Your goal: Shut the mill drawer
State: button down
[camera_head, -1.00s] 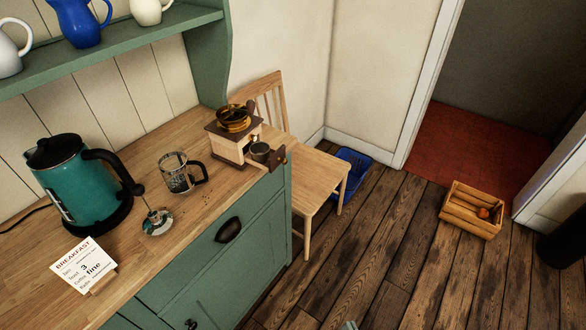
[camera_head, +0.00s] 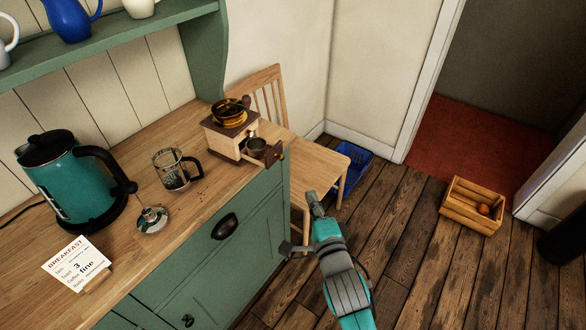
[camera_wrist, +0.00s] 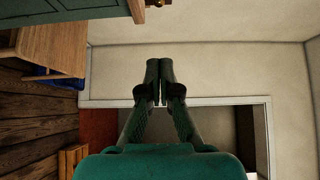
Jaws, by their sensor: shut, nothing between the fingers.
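The mill (camera_head: 222,140) stands on the wooden counter near its right end, a pale wooden box with a dark top and an amber bowl. Its small drawer (camera_head: 273,156) is pulled out to the right, with a dark front and a round grey cup-like part inside. My gripper (camera_head: 312,197) is below and right of the drawer in the head view, apart from it. In the wrist view its two fingers (camera_wrist: 159,66) are together and empty. A small brown piece at that view's top edge may be part of the mill; it is mostly cut off.
A wooden chair (camera_head: 316,166) stands beside the counter's right end, close to my gripper. A glass press (camera_head: 171,172), its lid (camera_head: 152,219), a teal kettle (camera_head: 66,180) and a card (camera_head: 78,262) are on the counter. A blue bin (camera_head: 353,166) and a wooden crate (camera_head: 472,207) stand on the floor.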

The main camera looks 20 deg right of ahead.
aim_at(260, 155)
jog(key=w+a, duration=0.1)
jog(key=w, duration=1.2)
jog(key=shift+a, duration=0.4)
jog(key=shift+a, duration=0.1)
jog(key=w+a, duration=0.6)
jog(key=w, duration=0.1)
jog(key=shift+w+a, duration=0.15)
jog(key=shift+w, duration=0.1)
